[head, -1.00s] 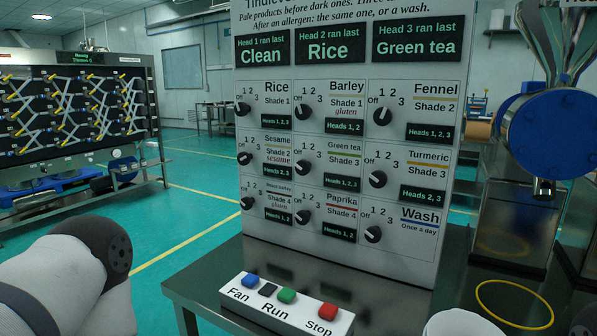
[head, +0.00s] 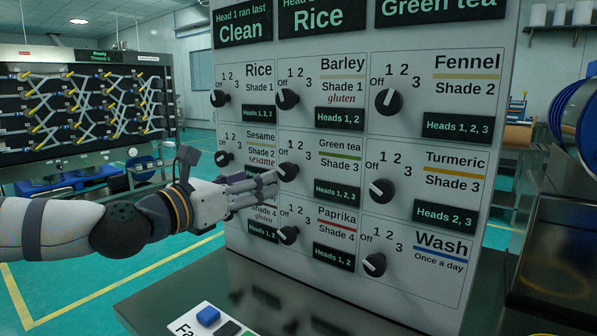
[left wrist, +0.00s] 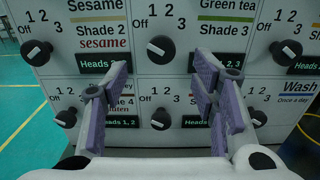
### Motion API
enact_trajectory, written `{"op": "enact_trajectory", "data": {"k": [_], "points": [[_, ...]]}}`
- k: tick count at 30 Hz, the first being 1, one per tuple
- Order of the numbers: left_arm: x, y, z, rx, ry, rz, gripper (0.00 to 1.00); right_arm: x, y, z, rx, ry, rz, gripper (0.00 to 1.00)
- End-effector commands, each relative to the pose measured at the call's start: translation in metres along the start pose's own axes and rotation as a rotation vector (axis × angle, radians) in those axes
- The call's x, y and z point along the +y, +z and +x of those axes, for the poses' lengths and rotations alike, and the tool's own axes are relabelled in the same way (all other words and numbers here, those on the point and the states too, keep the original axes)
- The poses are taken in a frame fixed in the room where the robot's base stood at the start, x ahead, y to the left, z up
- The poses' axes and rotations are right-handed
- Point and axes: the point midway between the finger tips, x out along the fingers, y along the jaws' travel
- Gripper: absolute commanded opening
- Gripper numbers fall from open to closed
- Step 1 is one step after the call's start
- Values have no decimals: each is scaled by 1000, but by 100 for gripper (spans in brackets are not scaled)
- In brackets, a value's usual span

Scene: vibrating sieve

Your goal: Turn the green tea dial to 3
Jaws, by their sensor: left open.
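The green tea dial (head: 287,172) is a round black knob in the middle column of the panel's second row. Its white mark points left, toward Off. In the left wrist view the dial (left wrist: 160,49) shows unobstructed at upper middle, beyond and between the fingertips. My left gripper (head: 268,187) reaches in from the left, close to the panel and just left of and below the dial. In the left wrist view the gripper (left wrist: 162,78) is open, with its purple-padded fingers wide apart and nothing between them. My right gripper is in neither view.
The grey panel (head: 345,262) holds several similar dials close around, including sesame (head: 223,158), turmeric (head: 381,191) and paprika (head: 288,235). A blue-faced machine (head: 578,120) is at right.

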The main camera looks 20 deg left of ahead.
Motion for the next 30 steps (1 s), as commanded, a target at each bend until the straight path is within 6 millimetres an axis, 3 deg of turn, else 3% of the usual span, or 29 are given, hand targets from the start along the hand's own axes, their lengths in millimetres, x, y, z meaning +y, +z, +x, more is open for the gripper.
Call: {"op": "enact_trajectory", "data": {"k": [6, 12, 17, 24, 30], "points": [[-2, -7, 56, 9, -3, 5, 53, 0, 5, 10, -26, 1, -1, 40], [-2, -5, 96, 7, -2, 3, 53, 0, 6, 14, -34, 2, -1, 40], [-2, -4, 109, 5, -2, 2, 53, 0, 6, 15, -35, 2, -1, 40], [-2, -3, 110, 5, -3, 2, 53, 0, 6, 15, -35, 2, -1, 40], [-2, -3, 110, 5, -2, 2, 8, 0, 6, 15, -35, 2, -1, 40]]}}
